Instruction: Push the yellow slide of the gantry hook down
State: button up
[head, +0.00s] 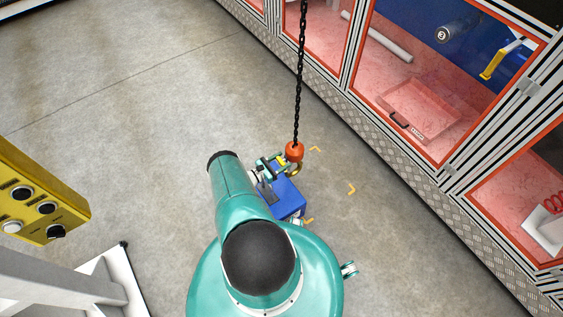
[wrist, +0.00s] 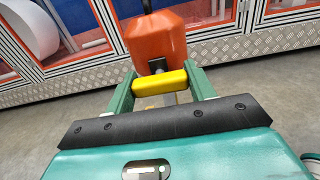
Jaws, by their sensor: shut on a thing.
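The gantry hook's orange block (head: 294,151) hangs on a dark chain (head: 300,70) in the head view. In the wrist view the orange block (wrist: 155,38) fills the top middle, just beyond my fingers. The yellow slide (wrist: 160,83) lies crosswise just below the block. My gripper (wrist: 161,86) is shut on the yellow slide, with one teal finger at each end of it. In the head view my gripper (head: 277,164) is beside the orange block, partly covered by my arm. A brass-coloured hook part (head: 295,169) shows under the block.
A blue box-like thing (head: 288,197) is beside my arm, partly hidden. Yellow corner marks (head: 351,189) lie on the grey floor. A red-framed glazed enclosure (head: 420,90) runs along the right. A yellow button box (head: 38,197) is at the left. The floor at upper left is clear.

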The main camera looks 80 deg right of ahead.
jog(key=shift+s+a+f, duration=0.1)
jog(key=shift+a+f, duration=0.05)
jog(key=shift+f, duration=0.05)
jog(key=o, duration=1.4)
jog(key=v, duration=1.3)
jog(key=shift+w+a, duration=0.25)
jog(key=shift+w, duration=0.1)
jog(key=shift+r, duration=0.1)
